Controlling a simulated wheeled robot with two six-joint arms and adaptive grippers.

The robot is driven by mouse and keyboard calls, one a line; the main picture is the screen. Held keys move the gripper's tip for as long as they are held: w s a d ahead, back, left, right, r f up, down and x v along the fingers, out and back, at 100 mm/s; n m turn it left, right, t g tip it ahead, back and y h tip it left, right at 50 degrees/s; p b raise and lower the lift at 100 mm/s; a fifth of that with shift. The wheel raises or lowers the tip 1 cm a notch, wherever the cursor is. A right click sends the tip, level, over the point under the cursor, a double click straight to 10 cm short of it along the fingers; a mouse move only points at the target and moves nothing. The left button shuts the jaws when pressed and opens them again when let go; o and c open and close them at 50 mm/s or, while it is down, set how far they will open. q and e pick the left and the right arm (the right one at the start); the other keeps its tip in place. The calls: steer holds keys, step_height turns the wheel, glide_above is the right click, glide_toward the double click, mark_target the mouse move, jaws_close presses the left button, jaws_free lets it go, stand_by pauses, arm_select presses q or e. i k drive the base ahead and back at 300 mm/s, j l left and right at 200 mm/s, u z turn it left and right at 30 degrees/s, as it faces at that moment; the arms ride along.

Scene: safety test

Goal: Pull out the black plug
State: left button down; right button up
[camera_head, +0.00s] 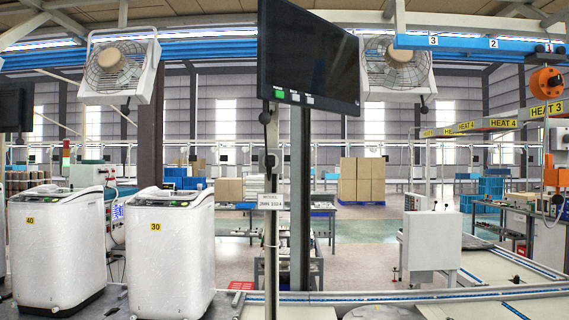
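I cannot clearly make out a black plug in the head view. A small black fitting sits on the pole (269,160) below the monitor, but I cannot tell whether it is a plug. Two white washing machines stand at the left, one labelled 40 (60,250) and one labelled 30 (170,255). Cables and a small blue-lit panel (118,212) show between them, partly hidden by the machines. Neither of my grippers is in view.
A black monitor (307,55) hangs at the upper centre. A white cabinet (432,240) stands right of centre behind a rail (400,296) crossing the front. Orange equipment (547,82) hangs at the far right. Cardboard boxes (362,180) stand farther back, with open floor before them.

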mark_target(271, 158)
steer(key=i+j+z, duration=0.3)
steer(key=j+z, duration=0.25)
steer(key=j, duration=0.15)
steer(key=i+j+z, duration=0.15)
steer(key=j+z, duration=0.45)
steer(key=j, duration=0.2)
steer(key=i+j, duration=0.1)
steer(key=j, duration=0.9)
steer(key=i+j+z, duration=0.1)
steer(key=j, duration=0.9)
steer(key=i+j, duration=0.1)
steer(key=j, duration=0.9)
steer(key=l+z, duration=0.05)
